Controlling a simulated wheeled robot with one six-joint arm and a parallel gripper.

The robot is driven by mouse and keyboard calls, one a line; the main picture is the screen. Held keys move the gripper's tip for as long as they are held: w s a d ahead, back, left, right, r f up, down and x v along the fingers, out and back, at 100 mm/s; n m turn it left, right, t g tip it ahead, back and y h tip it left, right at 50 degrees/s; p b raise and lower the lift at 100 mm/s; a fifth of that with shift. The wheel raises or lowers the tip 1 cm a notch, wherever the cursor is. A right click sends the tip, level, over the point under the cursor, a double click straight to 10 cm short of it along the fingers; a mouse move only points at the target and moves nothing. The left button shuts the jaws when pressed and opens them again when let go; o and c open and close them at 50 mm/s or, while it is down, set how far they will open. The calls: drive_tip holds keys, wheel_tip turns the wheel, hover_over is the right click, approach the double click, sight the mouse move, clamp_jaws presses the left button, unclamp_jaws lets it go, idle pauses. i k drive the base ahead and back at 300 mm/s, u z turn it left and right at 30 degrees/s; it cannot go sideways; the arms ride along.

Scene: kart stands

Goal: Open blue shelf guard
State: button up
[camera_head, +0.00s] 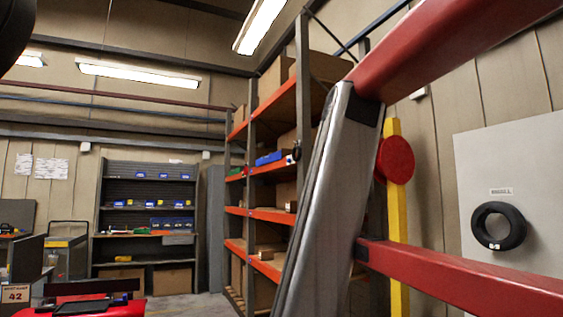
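I cannot make out a blue shelf guard in this view. A large silver metal post (318,215) stands very close, slightly tilted. A red upper bar (440,48) and a red lower bar (460,273) run from the post towards the right edge. I cannot tell whether these belong to a guard. My gripper is not in view.
An orange and grey rack (270,214) with boxes and a blue bin (270,158) stands behind the post. A yellow post (394,225) with a red disc (396,160) and a wall panel (535,160) with a black ring (498,226) are at right. Grey shelving (148,170) stands at back left.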

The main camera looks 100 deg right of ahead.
sight(272, 157)
drive_tip(key=z, duration=3.5)
drive_tip(key=i, duration=3.2)
drive_tip(key=u, duration=1.15)
drive_tip(key=i, duration=1.8)
drive_tip(key=z, duration=0.05)
